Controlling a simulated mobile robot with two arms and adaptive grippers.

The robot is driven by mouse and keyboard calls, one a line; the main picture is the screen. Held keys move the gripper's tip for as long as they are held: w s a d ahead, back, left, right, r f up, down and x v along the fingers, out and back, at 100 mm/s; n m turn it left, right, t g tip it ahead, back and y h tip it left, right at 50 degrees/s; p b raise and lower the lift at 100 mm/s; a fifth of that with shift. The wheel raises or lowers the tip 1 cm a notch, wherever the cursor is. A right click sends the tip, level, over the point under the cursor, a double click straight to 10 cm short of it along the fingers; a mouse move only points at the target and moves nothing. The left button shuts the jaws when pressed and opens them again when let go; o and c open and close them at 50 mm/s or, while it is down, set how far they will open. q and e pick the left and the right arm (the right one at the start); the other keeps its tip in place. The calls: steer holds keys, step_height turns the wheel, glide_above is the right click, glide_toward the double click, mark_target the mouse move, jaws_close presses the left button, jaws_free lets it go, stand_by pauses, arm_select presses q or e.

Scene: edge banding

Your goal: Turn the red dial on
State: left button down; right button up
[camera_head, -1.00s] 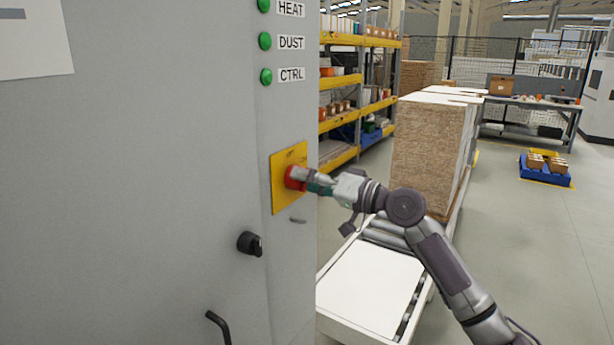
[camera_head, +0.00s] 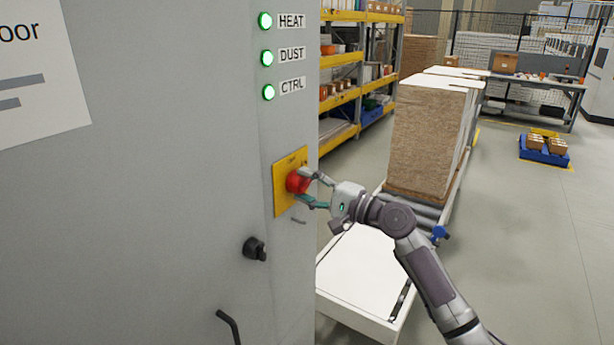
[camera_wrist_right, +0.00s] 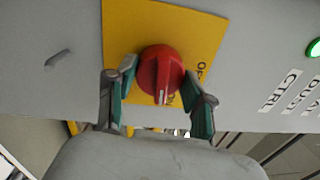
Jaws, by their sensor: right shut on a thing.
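The red dial (camera_head: 295,183) sits on a yellow plate (camera_head: 282,203) on the grey cabinet's narrow side. In the right wrist view the dial (camera_wrist_right: 160,72) fills the middle, its white mark pointing toward the bottom of the picture. My right gripper (camera_head: 304,186) is at the dial, with one finger above it and one below in the head view. In the wrist view the gripper (camera_wrist_right: 160,77) has its fingers on both sides of the dial, shut on it. Three lamps labelled HEAT (camera_head: 265,21), DUST (camera_head: 267,58) and CTRL (camera_head: 268,92) glow bright green. My left gripper is not in view.
A black knob (camera_head: 254,248) and a black handle (camera_head: 229,325) stick out from the cabinet front (camera_head: 160,200). A roller conveyor (camera_head: 365,275) with a stack of boards (camera_head: 428,140) stands to the right. Open floor lies farther right.

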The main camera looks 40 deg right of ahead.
steer(key=shift+m+p, duration=0.6)
steer(key=shift+m, duration=0.2)
steer(key=o, duration=1.2)
steer(key=shift+c, duration=0.2)
steer(key=v, duration=1.2)
steer(key=shift+f, duration=0.1)
